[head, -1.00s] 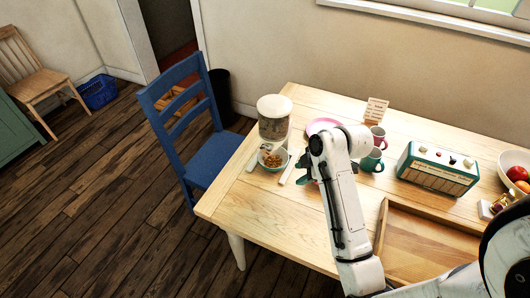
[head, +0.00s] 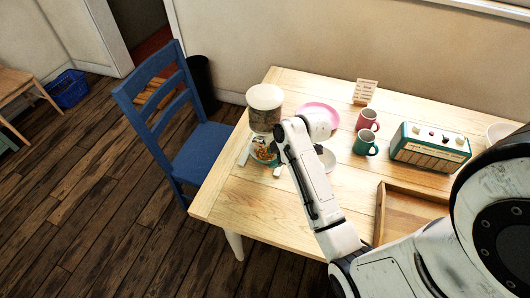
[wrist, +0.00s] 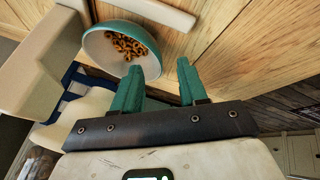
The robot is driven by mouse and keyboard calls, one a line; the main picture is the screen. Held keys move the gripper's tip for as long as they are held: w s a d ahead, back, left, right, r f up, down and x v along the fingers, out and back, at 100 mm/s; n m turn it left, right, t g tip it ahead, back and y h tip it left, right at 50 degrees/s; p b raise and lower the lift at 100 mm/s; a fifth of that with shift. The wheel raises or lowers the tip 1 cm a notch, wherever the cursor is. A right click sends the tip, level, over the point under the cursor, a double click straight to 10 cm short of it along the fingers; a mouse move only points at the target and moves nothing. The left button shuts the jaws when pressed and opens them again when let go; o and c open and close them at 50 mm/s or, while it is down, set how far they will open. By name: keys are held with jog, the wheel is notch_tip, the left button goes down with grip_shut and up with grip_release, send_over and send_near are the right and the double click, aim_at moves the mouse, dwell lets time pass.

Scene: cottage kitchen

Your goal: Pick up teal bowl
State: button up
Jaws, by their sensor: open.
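The teal bowl (head: 256,161) stands near the left end of the wooden table, below a cereal dispenser (head: 265,107). It has a pale inside and holds brown ring-shaped cereal. In the wrist view the bowl (wrist: 152,40) lies beyond my gripper (wrist: 160,68), toward the upper left. My gripper has two teal fingers spread apart with nothing between them. The left finger's tip appears close to the bowl's rim; I cannot tell whether they touch. In the head view my arm hides part of the bowl's right side and most of the fingers.
A pink plate (head: 322,110), a red mug (head: 366,119), a teal mug (head: 364,144) and a teal radio (head: 430,148) stand to the right. A wooden tray (head: 381,205) lies nearer the front. A blue chair (head: 205,150) stands at the table's left end.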

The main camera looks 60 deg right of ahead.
aim_at(266, 163)
jog(key=shift+x, duration=1.85)
jog(key=shift+c, duration=0.3)
grip_shut()
